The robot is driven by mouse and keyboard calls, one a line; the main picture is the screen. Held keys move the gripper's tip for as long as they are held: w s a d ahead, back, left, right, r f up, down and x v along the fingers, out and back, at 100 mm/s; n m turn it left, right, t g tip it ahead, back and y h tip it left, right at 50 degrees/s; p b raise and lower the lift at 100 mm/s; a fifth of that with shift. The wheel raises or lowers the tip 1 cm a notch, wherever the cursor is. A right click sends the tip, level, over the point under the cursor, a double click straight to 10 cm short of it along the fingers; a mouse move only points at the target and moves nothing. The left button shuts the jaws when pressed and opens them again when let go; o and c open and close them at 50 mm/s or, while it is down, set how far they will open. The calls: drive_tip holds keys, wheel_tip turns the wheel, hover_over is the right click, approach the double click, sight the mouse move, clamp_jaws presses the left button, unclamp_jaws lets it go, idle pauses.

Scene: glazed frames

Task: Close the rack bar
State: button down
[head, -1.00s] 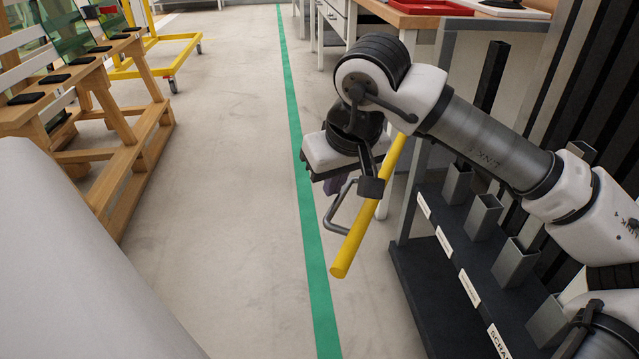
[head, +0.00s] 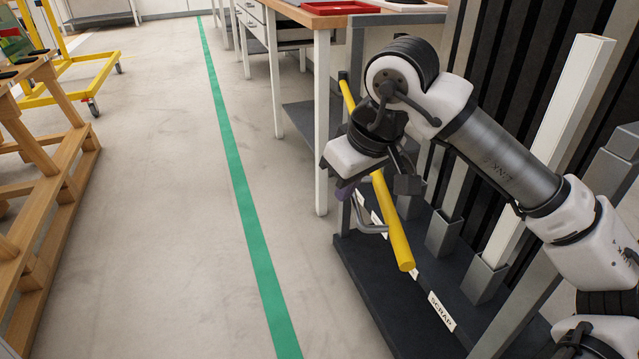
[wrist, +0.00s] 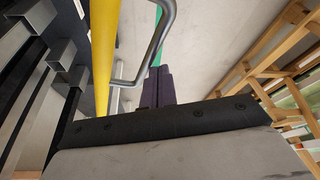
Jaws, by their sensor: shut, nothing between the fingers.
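The rack bar (head: 388,215) is a yellow round tube with a bent grey handle (head: 371,229) on its floor side. Its far end is by a dark post near the workbench; its near end hangs free over the rack's front edge. My arm hides its middle. My gripper (head: 343,193), with dark purple fingers, is shut and empty beside the bar, near the handle. In the wrist view, the fingers (wrist: 158,82) are together next to the grey handle (wrist: 158,50), with the yellow bar (wrist: 104,55) to their left. Whether they touch the handle is unclear.
The dark rack base (head: 375,290) has several square metal sockets (head: 444,236) and labels; a white profile (head: 553,140) stands upright. A workbench (head: 330,20) stands behind. A wooden frame (head: 45,190) is on the left. The floor around the green line (head: 240,190) is clear.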

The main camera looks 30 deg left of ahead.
drive_tip(key=shift+w+d, duration=0.35)
drive_tip(key=shift+d, duration=0.55)
drive_tip(key=shift+w+d, duration=0.35)
drive_tip(key=shift+d, duration=0.55)
